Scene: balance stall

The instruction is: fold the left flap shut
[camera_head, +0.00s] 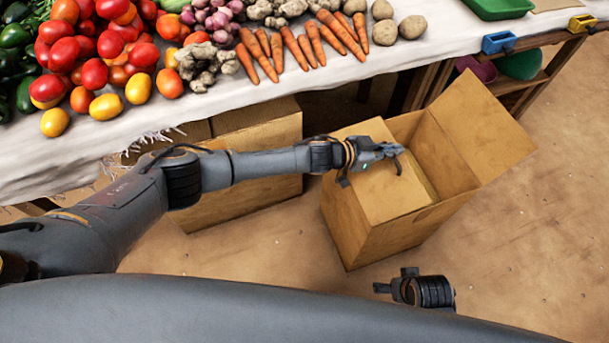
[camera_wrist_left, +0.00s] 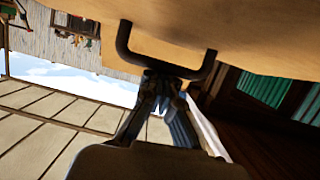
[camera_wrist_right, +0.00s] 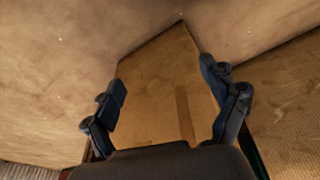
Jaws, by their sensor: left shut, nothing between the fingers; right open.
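The open cardboard box (camera_head: 375,235) stands on the ground below the stall. Its left flap (camera_head: 375,185) lies inward, nearly level, over the left part of the opening. My left gripper (camera_head: 388,152) is shut and empty, at the far part of this flap; touch is hard to tell. In the left wrist view its closed fingers (camera_wrist_left: 160,100) are beneath a tan cardboard surface (camera_wrist_left: 230,20). The right flap (camera_head: 490,130) stands out, tilted up to the right. My right gripper (camera_wrist_right: 165,95) is open, with a cardboard panel (camera_wrist_right: 160,90) showing beyond its fingers.
A second cardboard box (camera_head: 245,175) stands left of the open one, under my left arm. The stall table (camera_head: 200,105) with vegetables runs along the back. A wooden shelf (camera_head: 535,75) stands at the back right. The ground (camera_head: 540,250) to the right is clear.

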